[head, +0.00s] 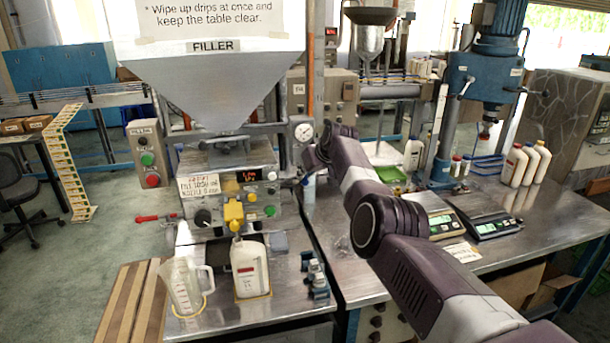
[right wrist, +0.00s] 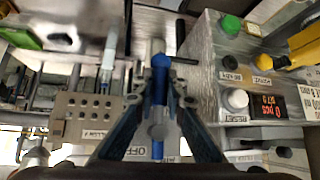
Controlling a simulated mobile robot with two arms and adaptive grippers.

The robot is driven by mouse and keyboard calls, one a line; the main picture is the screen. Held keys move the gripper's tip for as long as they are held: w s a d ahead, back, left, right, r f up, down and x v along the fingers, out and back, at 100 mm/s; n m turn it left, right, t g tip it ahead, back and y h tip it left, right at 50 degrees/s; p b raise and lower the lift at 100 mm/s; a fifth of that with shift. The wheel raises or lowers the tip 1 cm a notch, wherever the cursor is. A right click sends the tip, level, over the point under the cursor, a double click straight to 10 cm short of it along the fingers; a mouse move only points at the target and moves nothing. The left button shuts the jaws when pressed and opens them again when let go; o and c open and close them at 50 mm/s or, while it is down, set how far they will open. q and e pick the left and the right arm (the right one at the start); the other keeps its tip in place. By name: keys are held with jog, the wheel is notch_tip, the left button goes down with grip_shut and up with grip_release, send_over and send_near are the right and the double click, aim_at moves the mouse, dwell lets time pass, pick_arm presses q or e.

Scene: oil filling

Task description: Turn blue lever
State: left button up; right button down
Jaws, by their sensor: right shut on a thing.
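The blue lever (right wrist: 158,85) shows in the right wrist view as an upright blue bar with a metal joint, between my fingers. My right gripper (right wrist: 160,98) is shut on it, one dark finger on each side. In the head view my right gripper (head: 312,158) is at the right side of the filler, by the round gauge (head: 304,132). My arm and gripper hide the blue lever there. My left gripper is not in view.
The filler's control box (head: 248,186) is close beside my right gripper. A yellow valve (head: 234,212) hangs above a white bottle (head: 250,270); a clear jug (head: 182,285) stands to its left. Scales (head: 490,225) and white bottles (head: 515,165) stand at the right.

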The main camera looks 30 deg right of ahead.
jog(key=shift+a+f, duration=0.1)
jog(key=shift+f, duration=0.15)
jog(key=c, duration=2)
grip_release()
jog(key=shift+s, duration=0.1)
jog(key=shift+o, duration=0.2)
jog(key=shift+r, duration=0.15)
jog(key=shift+s+r, duration=0.35)
jog(key=shift+r, duration=0.2)
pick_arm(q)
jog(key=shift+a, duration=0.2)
pick_arm(e)
jog(key=v, duration=1)
jog(key=shift+s, duration=0.3)
